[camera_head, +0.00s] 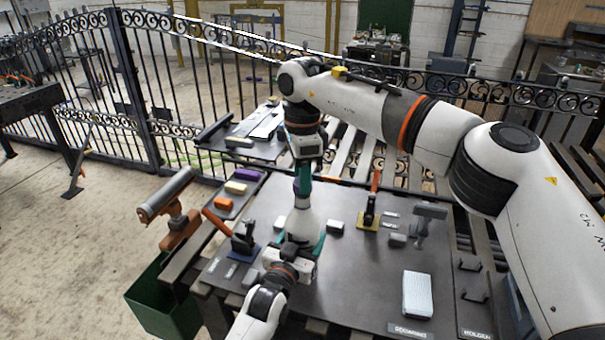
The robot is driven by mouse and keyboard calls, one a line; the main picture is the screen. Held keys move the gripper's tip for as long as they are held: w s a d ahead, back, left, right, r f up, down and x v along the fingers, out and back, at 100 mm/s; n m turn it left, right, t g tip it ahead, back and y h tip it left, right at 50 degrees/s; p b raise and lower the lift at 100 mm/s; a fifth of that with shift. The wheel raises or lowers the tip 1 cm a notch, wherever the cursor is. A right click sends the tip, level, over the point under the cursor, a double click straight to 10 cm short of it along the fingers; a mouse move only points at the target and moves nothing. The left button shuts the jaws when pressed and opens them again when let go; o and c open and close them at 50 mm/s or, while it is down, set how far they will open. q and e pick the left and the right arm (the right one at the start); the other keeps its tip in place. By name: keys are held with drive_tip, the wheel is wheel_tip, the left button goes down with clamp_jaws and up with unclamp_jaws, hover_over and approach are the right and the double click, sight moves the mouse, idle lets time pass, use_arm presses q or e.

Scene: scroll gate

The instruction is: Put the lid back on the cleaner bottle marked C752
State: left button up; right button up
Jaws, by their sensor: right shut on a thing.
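A pale cleaner bottle (304,222) stands upright near the middle of the dark tabletop, wide below and narrower above. No marking on it can be read. My left gripper (301,243) comes up from the bottom of the picture, its teal fingers on both sides of the bottle's lower body and seemingly pressed against it. The lid is right over the bottle's neck. Whether it touches the neck cannot be told.
The dark table (345,275) holds a toggle clamp on a blue base (243,245), another on a yellow base (369,215), grey blocks and a white box (417,294). A tray (231,196) of coloured blocks is at left. A green bin (165,303) stands below. The table's front middle is clear.

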drive_tip(key=shift+f, duration=0.85)
drive_tip(key=shift+f, duration=0.55)
